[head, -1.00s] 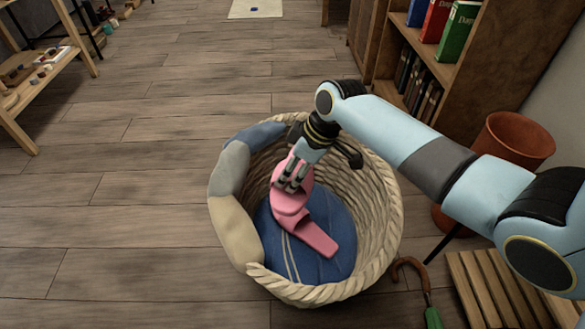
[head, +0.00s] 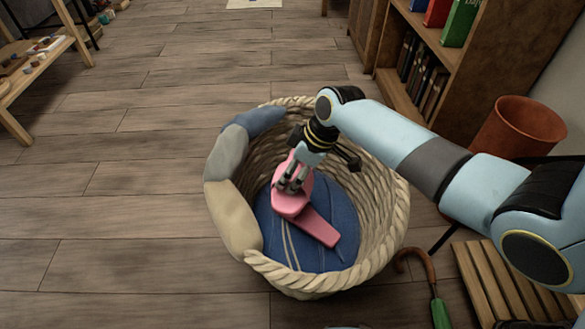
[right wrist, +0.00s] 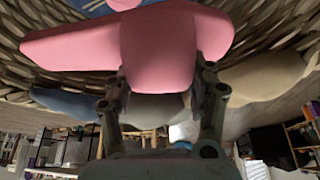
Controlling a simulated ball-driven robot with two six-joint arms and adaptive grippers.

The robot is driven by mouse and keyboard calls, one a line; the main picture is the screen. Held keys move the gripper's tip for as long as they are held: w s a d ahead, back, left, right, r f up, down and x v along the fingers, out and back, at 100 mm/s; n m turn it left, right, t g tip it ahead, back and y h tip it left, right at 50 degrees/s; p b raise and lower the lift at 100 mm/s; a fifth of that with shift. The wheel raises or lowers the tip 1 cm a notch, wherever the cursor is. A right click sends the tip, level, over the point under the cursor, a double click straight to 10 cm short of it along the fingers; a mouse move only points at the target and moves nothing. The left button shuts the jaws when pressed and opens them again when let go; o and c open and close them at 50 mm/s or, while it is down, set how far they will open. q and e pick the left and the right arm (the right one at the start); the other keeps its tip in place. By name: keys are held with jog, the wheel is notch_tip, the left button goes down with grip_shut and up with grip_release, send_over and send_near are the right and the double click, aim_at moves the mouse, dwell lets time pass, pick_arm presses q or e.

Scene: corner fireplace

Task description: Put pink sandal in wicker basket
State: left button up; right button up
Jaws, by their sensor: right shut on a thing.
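The pink sandal (head: 318,228) is inside the wicker basket (head: 385,236), over the blue cushion (head: 345,210) at the bottom. My right gripper (head: 290,186) reaches down into the basket and is shut on the sandal's upper end. In the right wrist view the sandal (right wrist: 160,50) sits between the two fingers (right wrist: 163,90). I cannot tell whether the sandal touches the cushion. My left gripper is not in view.
Grey and beige cushions (head: 230,218) hang over the basket's left rim. A bookshelf (head: 445,70), a terracotta pot (head: 515,130), a slatted wooden rack (head: 490,285) and a green umbrella (head: 440,312) stand or lie at the right.

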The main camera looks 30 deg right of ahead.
jog(key=o, duration=1.3)
